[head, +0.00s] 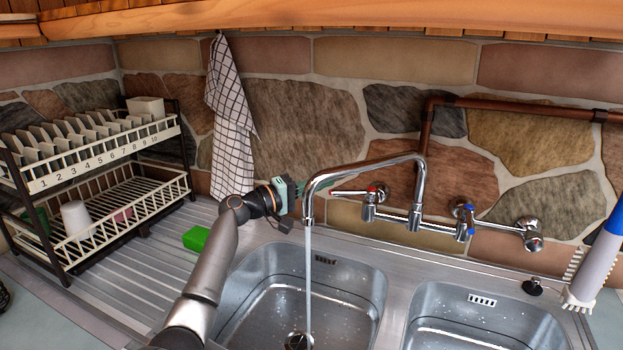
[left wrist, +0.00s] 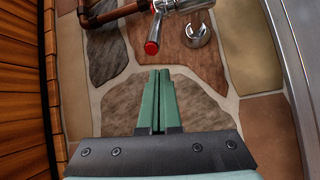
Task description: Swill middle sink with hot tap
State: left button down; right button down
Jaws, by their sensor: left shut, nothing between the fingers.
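The hot tap (head: 371,193) has a red-marked end and a lever pointing left, on the chrome mixer against the stone wall. Its red cap also shows in the left wrist view (left wrist: 151,47), just beyond my fingertips. The swivel spout (head: 309,205) hangs over the left of two visible steel basins (head: 372,290), and a water stream (head: 308,265) falls from it towards the drain. I cannot tell which basin is the middle one. My left gripper (head: 325,184) is shut and empty, behind the spout near the hot lever; contact is unclear. My right gripper is out of view.
A blue-marked cold tap (head: 466,218) sits to the right. A second basin (head: 482,325), a plug (head: 533,287) and a blue-and-white brush (head: 596,262) are at right. A green sponge (head: 196,238) lies on the drainboard beside a dish rack (head: 105,170). A checked towel (head: 231,130) hangs behind.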

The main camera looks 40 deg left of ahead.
pick_arm(q)
jog(key=shift+s+d+f+p, duration=0.2)
jog(key=shift+s+d+p, duration=0.25)
jog(key=shift+s+d, duration=0.6)
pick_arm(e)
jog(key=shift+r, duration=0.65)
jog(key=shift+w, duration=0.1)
